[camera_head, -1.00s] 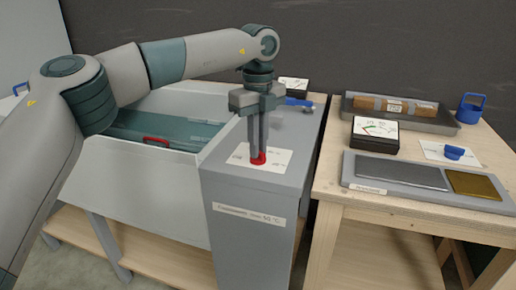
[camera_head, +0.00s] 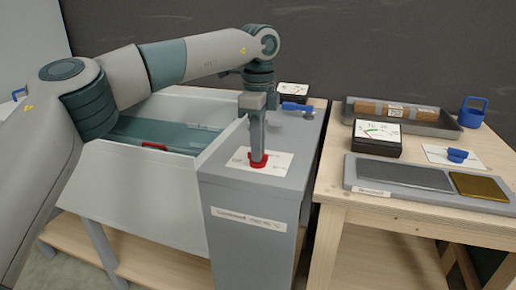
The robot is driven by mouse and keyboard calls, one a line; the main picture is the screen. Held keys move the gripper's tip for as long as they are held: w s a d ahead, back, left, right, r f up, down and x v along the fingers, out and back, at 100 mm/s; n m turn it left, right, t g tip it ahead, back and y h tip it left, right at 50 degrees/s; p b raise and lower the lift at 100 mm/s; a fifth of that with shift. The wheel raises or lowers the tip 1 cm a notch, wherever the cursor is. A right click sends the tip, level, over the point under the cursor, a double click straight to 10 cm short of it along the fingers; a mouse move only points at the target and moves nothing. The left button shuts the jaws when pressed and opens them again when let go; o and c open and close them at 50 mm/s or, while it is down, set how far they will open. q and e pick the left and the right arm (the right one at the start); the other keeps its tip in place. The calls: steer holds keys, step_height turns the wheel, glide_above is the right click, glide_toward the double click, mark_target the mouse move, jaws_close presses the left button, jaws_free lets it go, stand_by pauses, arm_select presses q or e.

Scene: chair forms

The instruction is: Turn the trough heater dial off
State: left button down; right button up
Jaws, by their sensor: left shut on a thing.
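The red heater dial (camera_head: 258,163) sits on a white label plate (camera_head: 275,162) on top of the grey cabinet at the trough's right end. My left gripper (camera_head: 257,154) points straight down from above, its fingers shut on the red dial. The fingers hide part of the dial, and the lettering on the plate is too small to read. The grey trough (camera_head: 140,168) stands left of the cabinet, with a teal inside and a red handle (camera_head: 154,146). My right gripper is not in view.
A blue lever (camera_head: 297,107) and a gauge (camera_head: 293,91) stand behind the dial.

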arm_select(q)
steer(key=shift+r, duration=0.1)
steer(key=c, duration=1.8)
jaws_free()
steer(key=shift+c, duration=0.2)
